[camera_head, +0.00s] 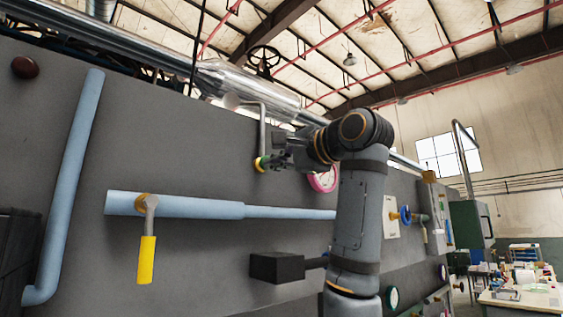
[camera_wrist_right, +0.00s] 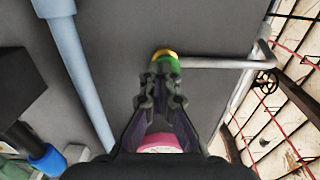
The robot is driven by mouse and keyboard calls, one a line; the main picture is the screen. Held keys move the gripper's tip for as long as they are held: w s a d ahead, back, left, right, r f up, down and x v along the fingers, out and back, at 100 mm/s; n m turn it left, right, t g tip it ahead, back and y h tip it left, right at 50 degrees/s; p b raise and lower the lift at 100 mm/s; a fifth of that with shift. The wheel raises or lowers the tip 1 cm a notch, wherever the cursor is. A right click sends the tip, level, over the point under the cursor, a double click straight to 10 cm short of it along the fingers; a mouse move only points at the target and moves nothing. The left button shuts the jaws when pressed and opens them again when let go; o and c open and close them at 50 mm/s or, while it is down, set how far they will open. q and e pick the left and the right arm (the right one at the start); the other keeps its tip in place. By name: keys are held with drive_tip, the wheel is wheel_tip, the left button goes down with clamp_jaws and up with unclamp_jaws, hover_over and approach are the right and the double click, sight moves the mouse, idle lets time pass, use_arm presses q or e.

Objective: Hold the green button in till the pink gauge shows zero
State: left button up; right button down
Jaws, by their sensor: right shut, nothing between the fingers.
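The green button (camera_head: 264,164) sits in a yellow collar on the grey panel, left of my right wrist. It also shows in the right wrist view, as a green and yellow round (camera_wrist_right: 166,55) just beyond my fingertips. My right gripper (camera_head: 275,161) is shut and empty, its tips at the button. They touch it or lie very close; I cannot tell which. The pink gauge (camera_head: 322,181) is partly hidden behind my right arm, and its needle cannot be read. Its pink rim (camera_wrist_right: 160,139) shows between my finger bases in the wrist view. My left gripper is out of view.
A blue pipe (camera_head: 186,206) with a yellow-handled lever (camera_head: 147,258) runs across the panel below. A bent metal pipe (camera_head: 262,128) rises just above the button. A dark block (camera_head: 277,267) juts out lower down. A workbench (camera_head: 520,298) stands far right.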

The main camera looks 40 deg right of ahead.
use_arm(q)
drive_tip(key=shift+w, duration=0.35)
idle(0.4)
